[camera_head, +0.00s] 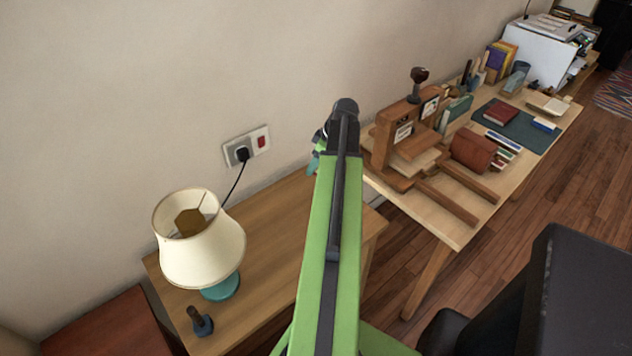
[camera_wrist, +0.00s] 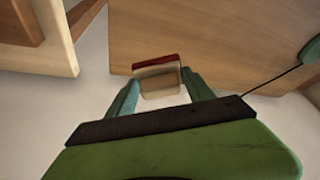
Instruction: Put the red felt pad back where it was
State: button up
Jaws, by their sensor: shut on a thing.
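My gripper (camera_wrist: 161,78) shows in the wrist view with its two teal fingers on either side of a small block with a red face (camera_wrist: 155,59) and a pale tan body, which looks like the red felt pad. The fingers are shut on it. In the head view my gripper is mostly hidden behind my arm; only a bit of a teal finger (camera_head: 314,163) shows, above the back edge of the lamp table. The pad itself does not show there.
A cream-shaded lamp (camera_head: 203,245) and a small dark-blue tool (camera_head: 200,322) stand on the wooden table (camera_head: 262,262). Its cord runs to a wall socket (camera_head: 246,146). A wooden press (camera_head: 400,135) stands on the workbench (camera_head: 444,231) at right, with books. A gap separates the tables.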

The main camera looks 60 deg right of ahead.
jog(key=s+d+r+m, duration=0.1)
jog(key=s+d, duration=0.3)
jog(key=s, duration=0.6)
jog(key=b, duration=0.6)
send_over(311, 182)
jog(key=s, duration=0.2)
jog(key=f, duration=0.7)
jog(key=shift+w, duration=0.25)
notch_tip(311, 182, down, 4)
jog(key=b, duration=0.4)
jog(key=shift+f+b, duration=0.15)
jog(key=shift+b, duration=0.2)
jog(key=o, duration=1.2)
jog(key=shift+r, duration=0.2)
jog(key=shift+r+p, duration=0.2)
jog(key=shift+p, duration=0.2)
jog(key=p+v, duration=0.3)
jog(key=v, duration=0.1)
jog(key=p+v, duration=0.7)
jog(key=shift+s+a+r+p, duration=0.2)
jog(key=shift+s+r+p, duration=0.05)
jog(key=shift+r+p, duration=0.15)
